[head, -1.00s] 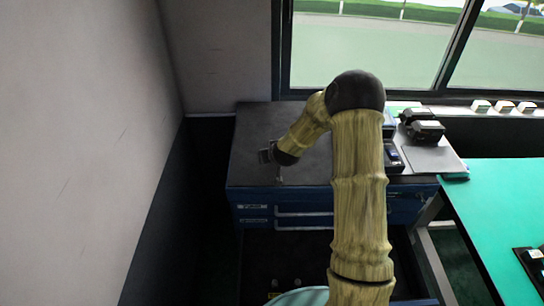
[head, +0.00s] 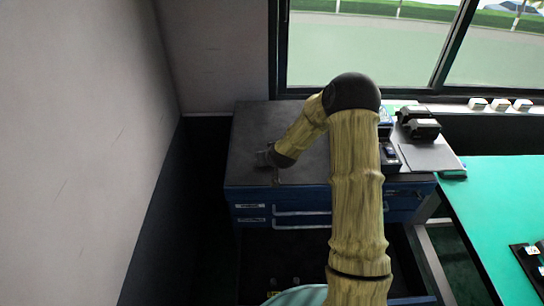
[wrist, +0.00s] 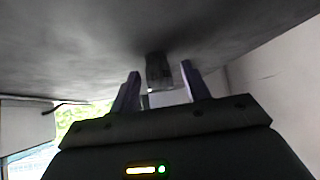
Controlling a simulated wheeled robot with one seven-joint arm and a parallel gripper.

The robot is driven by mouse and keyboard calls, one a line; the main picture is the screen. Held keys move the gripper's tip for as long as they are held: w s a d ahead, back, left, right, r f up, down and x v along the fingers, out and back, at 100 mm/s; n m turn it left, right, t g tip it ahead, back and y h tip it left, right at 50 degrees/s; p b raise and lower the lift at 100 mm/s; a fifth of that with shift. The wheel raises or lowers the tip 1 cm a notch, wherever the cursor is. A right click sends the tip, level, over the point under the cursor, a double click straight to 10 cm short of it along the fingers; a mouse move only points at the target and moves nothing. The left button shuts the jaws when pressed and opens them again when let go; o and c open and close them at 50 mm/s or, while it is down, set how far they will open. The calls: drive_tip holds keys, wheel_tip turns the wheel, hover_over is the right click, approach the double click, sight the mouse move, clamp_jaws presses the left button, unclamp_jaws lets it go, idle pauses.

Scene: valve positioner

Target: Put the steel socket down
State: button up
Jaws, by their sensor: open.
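The steel socket (wrist: 158,72) is a small dark grey cylinder in the wrist view. One end of it meets the dark cabinet top, which shows at the top of that picture. My gripper (wrist: 161,78) has its two fingers apart, one to each side of the socket, with visible gaps between. The fingers do not appear to touch it. In the head view my gripper (head: 268,165) is low over the left part of the dark top (head: 252,130) of the blue cabinet, near its front edge. I cannot make out the socket there.
Black devices (head: 422,129) and a grey plate (head: 437,156) are on the right of the cabinet top. A green table (head: 495,190) stands to the right. A wall (head: 120,120) is at the left and a window (head: 365,50) behind. The back left of the top is clear.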

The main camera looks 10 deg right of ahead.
drive_tip(key=b+v, duration=0.2)
drive_tip(key=v, duration=1)
drive_tip(key=shift+b, duration=0.35)
drive_tip(key=s+r+g, duration=0.3)
drive_tip(key=s+g, duration=0.3)
drive_tip(key=s, duration=1.7)
drive_tip(key=shift+s+a+m+h, duration=0.3)
drive_tip(key=shift+s+m, duration=0.1)
drive_tip(key=shift+w+f, duration=0.1)
